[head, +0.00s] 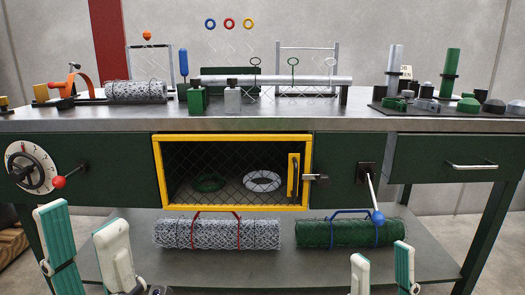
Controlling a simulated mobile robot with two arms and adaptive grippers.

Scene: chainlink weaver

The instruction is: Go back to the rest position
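My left gripper (78,218) shows at the bottom left of the head view. Its two pale fingers with teal pads stand apart with nothing between them. My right gripper (381,254) shows at the bottom, right of centre. Its fingers are also spread and empty. Both grippers appear in front of the workbench (115,165), below its top, and neither is seen holding anything. Most of both arms lies out of frame.
A yellow-framed mesh door (232,207) is shut over a compartment with a green and a white ring. A dial (32,167), lever (371,192) and drawer (455,150) line the front. Mesh rolls (217,234) (350,233) lie on the lower shelf.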

